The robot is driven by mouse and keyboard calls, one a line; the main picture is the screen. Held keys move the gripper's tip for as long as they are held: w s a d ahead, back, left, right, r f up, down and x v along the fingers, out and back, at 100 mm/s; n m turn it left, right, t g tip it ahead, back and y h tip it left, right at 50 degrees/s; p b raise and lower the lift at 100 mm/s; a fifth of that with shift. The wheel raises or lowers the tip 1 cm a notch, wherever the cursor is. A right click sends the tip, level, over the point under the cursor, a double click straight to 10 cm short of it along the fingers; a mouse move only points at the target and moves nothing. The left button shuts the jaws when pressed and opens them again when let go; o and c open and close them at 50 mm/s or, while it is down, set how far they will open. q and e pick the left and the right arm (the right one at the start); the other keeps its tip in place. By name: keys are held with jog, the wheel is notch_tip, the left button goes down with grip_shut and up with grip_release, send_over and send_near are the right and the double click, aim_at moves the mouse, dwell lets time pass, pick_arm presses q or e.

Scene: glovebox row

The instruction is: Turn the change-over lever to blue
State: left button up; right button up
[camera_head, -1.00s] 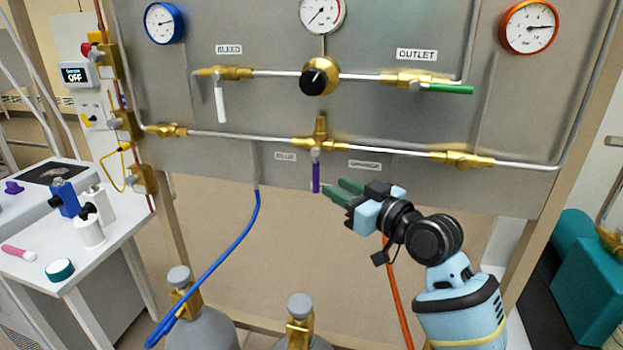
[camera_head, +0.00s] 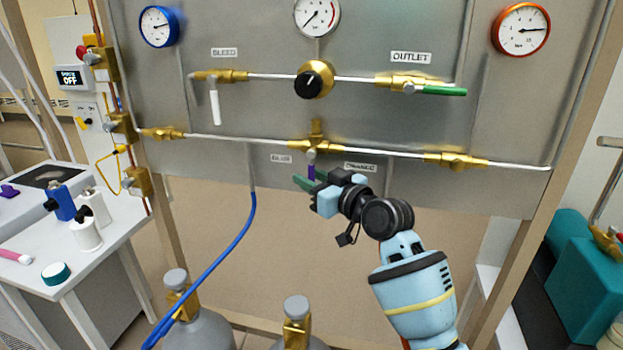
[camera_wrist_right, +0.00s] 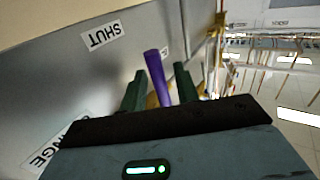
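The change-over lever (camera_head: 311,170) is a short purple handle hanging straight down from the brass valve (camera_head: 315,143) in the middle of the lower pipe. The BLUE label (camera_head: 281,158) is to its left and the ORANGE label (camera_head: 360,167) to its right. My right gripper (camera_head: 304,181) is at the lever, its green fingers overlapping the lower end. In the right wrist view, the purple lever (camera_wrist_right: 157,76) stands between the two open fingers (camera_wrist_right: 160,88), with a gap seeming to show on each side. Contact cannot be told. My left gripper is not in view.
The grey panel (camera_head: 225,110) lies close behind the gripper. A blue hose (camera_head: 243,232) hangs to the left and gas cylinders (camera_head: 200,330) stand below. A green outlet handle (camera_head: 444,91) and a white bleed handle (camera_head: 215,107) are higher up. A SHUT label (camera_wrist_right: 103,35) shows in the wrist view.

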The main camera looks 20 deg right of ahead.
grip_shut()
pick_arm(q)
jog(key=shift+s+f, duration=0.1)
